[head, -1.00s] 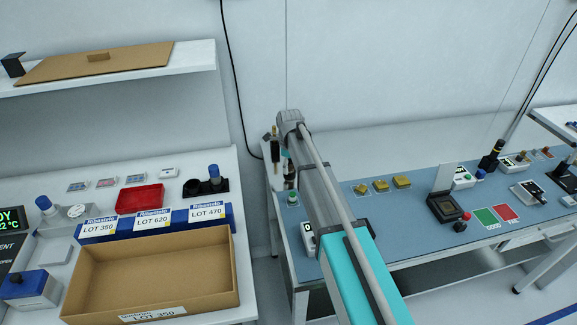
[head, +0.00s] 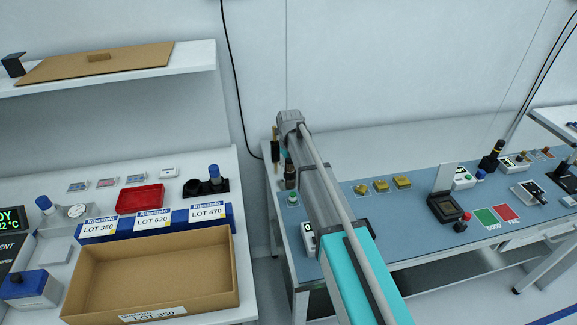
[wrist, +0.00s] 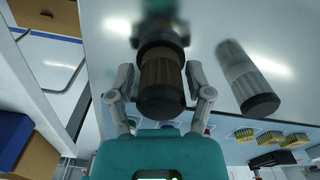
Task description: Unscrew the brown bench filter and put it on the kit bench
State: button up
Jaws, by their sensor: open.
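In the wrist view, the brown filter (wrist: 161,72), a ribbed cylinder with a dark end, sits between the two fingers of my gripper (wrist: 159,80). It joins a dark body (wrist: 160,32) beyond it. The fingers are open, one on each side, with no clear grip on it. In the head view, a brownish cylinder (head: 290,172) shows beside my arm at the left end of the blue-topped bench (head: 340,215). My gripper there is mostly hidden by my arm. A white bench (head: 225,165) stands at left; I cannot tell which bench is the kit bench.
A clear grey cylinder with a black end (wrist: 248,80) stands right of my gripper. Gold blocks (head: 381,186) and a black socket box (head: 446,207) are on the blue top. The white bench holds a cardboard box (head: 150,275), a red tray (head: 140,197) and lot bins.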

jog(key=c, duration=0.8)
jog(key=shift+c, duration=0.2)
jog(key=shift+n, duration=0.3)
jog(key=n, duration=1)
jog(key=shift+s+n, duration=0.1)
jog(key=shift+n, duration=0.3)
jog(key=shift+n, duration=0.3)
